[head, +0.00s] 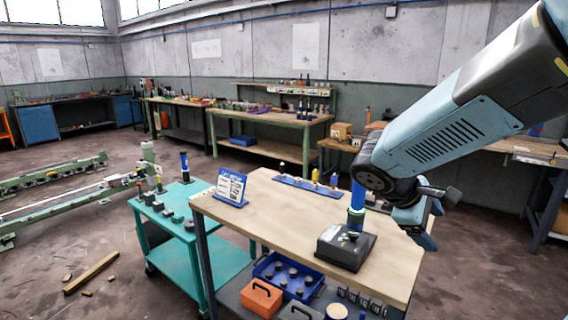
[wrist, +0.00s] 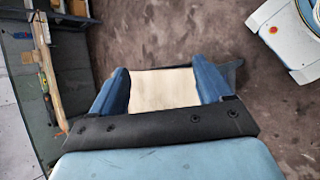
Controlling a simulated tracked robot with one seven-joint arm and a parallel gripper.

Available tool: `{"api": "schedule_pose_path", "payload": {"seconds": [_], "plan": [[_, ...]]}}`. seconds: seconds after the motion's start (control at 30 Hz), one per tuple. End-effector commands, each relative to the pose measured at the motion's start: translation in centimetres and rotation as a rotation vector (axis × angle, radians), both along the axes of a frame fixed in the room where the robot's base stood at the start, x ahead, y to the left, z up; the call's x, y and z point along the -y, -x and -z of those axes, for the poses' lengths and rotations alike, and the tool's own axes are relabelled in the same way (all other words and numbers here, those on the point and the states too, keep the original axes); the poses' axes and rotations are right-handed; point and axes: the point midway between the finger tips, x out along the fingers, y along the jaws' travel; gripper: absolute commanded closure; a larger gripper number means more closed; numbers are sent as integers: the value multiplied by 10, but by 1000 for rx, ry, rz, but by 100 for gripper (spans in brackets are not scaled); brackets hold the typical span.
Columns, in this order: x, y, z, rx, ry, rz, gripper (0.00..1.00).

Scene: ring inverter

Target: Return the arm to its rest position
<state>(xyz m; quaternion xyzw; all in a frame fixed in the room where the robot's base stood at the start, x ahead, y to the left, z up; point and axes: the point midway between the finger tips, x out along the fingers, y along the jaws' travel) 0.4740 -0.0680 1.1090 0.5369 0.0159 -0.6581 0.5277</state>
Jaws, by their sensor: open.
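My arm (head: 455,125) reaches in from the upper right of the head view and bends downward over the right end of the wooden workbench (head: 275,212). My gripper (head: 420,225) hangs at the bench's right edge, seen from the side. In the wrist view my gripper (wrist: 164,75) shows two blue fingers standing well apart. A pale surface shows between the fingers; I cannot tell what it is. No ring is visible in the fingers.
A dark box (head: 345,248) and a blue post with a green band (head: 356,205) stand close to the gripper's left. A blue sign (head: 231,187) stands at the bench's left. In the wrist view a white rounded unit (wrist: 292,35) is at upper right, with bare floor around.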

Motion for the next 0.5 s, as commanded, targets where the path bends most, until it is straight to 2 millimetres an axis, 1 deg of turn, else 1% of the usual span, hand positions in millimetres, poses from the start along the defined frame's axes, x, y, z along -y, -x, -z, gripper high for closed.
{"api": "schedule_pose_path", "payload": {"seconds": [0.03, 0.2, 0.37, 0.5], "plan": [[0, 10, -4, 41, -62, 48, 22], [-11, 37, -11, 177, -285, 211, 22], [-27, 56, -23, 314, -497, 353, 22], [-42, 69, -38, 437, -679, 464, 22]]}}
